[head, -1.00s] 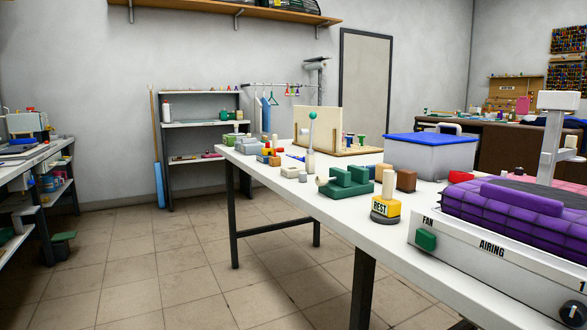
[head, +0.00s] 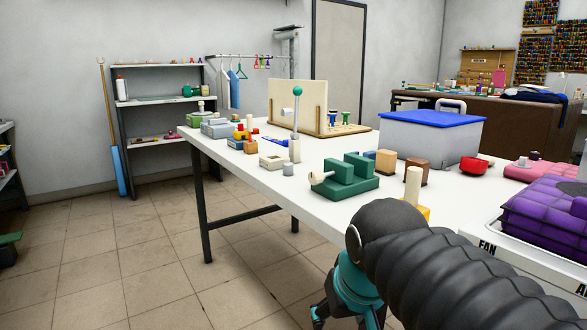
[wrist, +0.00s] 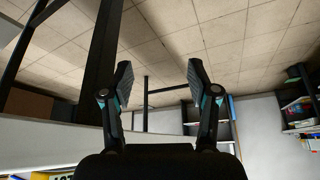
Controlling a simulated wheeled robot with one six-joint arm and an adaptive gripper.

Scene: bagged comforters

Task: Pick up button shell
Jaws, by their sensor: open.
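I cannot tell which of the small pieces on the white table (head: 235,168) is the button shell. Candidates include a red rounded piece (head: 474,164) near the blue-lidded box, a brown block (head: 417,170) and a pale block with a recess (head: 272,161). My gripper (wrist: 159,67) is open and empty in the wrist view, its two dark fingers spread over a background of floor tiles. In the head view my gripper hangs low in front of the table edge, partly cut off by the frame. My arm hides part of the table front there.
A green fixture (head: 350,178) stands near the table's front edge. A grey box with a blue lid (head: 432,135), a wooden board (head: 300,106) and purple quilted bedding (head: 545,215) take up more of the table. A shelf unit (head: 158,98) stands behind. Tiled floor lies open at left.

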